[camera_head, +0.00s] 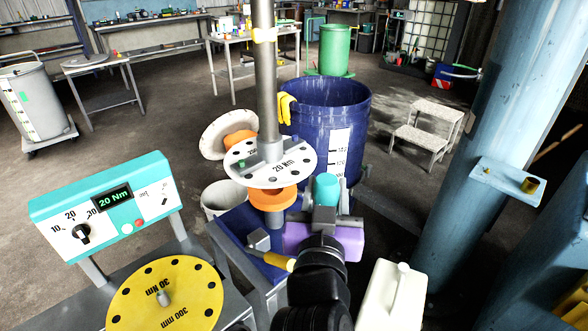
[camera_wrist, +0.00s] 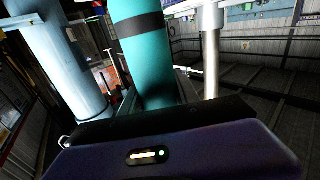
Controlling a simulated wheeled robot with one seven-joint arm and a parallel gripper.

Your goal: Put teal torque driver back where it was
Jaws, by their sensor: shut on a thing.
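The teal torque driver (camera_head: 326,188) is held upright in my gripper (camera_head: 324,214), right of the disc marked 20 Nm. In the wrist view its teal body (camera_wrist: 142,50) with a dark band rises between the jaws; its lower end is hidden behind the gripper. My gripper is shut on it. The white 20 Nm disc (camera_head: 290,172) sits on a grey shaft (camera_head: 266,100) above an orange hub (camera_head: 272,199). I cannot tell which spot is the driver's own place.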

